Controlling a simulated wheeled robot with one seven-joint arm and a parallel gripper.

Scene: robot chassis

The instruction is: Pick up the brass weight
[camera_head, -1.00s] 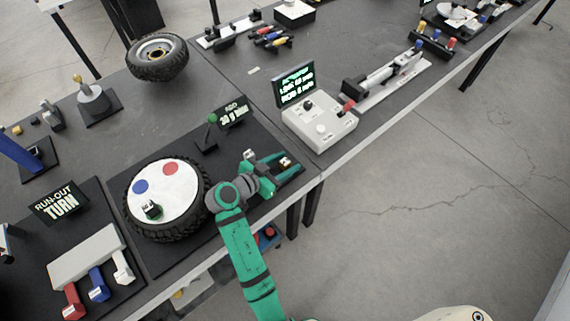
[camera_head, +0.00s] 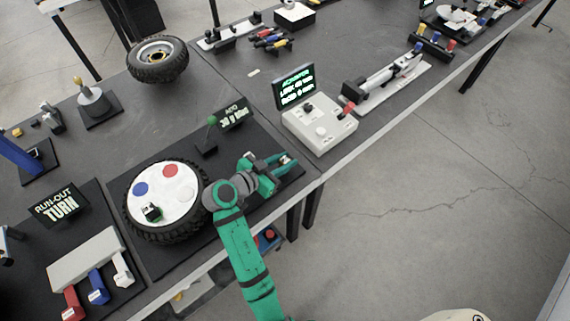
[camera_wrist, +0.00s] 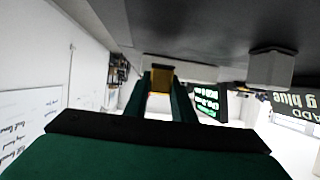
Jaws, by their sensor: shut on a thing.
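The brass weight (camera_wrist: 160,79) is a small golden block between the two green fingers of my gripper (camera_wrist: 160,88) in the wrist view. The fingers touch it on both sides. In the head view my gripper (camera_head: 288,161) is over the right end of the black mat, close to the table's front edge. The fingers mostly hide the brass weight there. I cannot tell from these views whether it is clear of the mat.
A grey weight (camera_wrist: 270,67) stands beside my gripper. A tyre with a white disc (camera_head: 165,194) lies left of my arm, and an "ADD" sign (camera_head: 231,114) stands behind. A white console with a screen (camera_head: 318,131) is to the right. The floor right of the table is clear.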

